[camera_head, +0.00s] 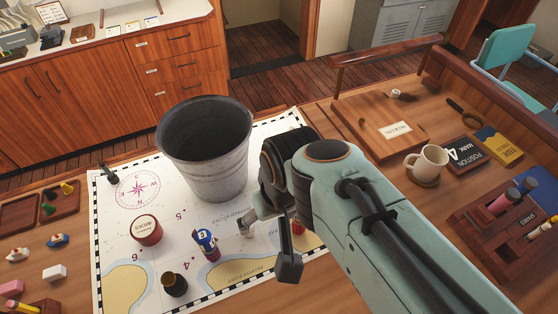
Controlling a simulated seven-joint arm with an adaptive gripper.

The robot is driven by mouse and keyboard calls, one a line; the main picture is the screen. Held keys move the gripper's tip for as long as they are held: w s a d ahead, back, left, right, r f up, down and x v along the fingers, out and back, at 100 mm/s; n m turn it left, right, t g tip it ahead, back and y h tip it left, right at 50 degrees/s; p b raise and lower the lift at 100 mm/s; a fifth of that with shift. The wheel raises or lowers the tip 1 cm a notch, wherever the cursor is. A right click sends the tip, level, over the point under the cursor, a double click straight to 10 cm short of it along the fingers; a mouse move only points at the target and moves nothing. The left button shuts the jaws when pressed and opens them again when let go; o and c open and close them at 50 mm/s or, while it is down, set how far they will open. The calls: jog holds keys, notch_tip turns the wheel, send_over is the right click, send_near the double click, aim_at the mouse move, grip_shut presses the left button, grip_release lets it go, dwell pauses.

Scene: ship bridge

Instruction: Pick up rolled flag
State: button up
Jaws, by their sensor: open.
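A small red thing (298,228) is partly hidden behind my gripper. Pink and dark rolls (502,201) lie in a wooden rack (480,238) at the right.
A grey metal bucket (206,160) stands behind my gripper. A white mug (428,162) and a wooden board (375,118) are at the right. Small trays and blocks lie at left.

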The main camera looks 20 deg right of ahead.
jog(key=w+d+f+m, duration=0.2)
jog(key=w+d, duration=0.2)
jog(key=w, duration=0.3)
jog(key=d+f+g, duration=0.1)
jog(key=d+f, duration=0.1)
jog(key=f, duration=0.1)
jog(key=d+f+m+g, duration=0.1)
jog(key=d+f, duration=0.1)
jog(key=f, duration=0.2)
jog(key=d+f+m, duration=0.1)
jog(key=d+f, duration=0.1)
jog(key=f, duration=0.1)
jog(key=shift+w+d+f+g+h, duration=0.15)
jog(key=shift+w+d+g+h, duration=0.15)
jog(key=shift+w+g, duration=0.1)
notch_tip(320, 180, down, 6)
jog(key=shift+f+m, duration=0.2)
jog(key=shift+m, duration=0.1)
jog(key=c, duration=1.3)
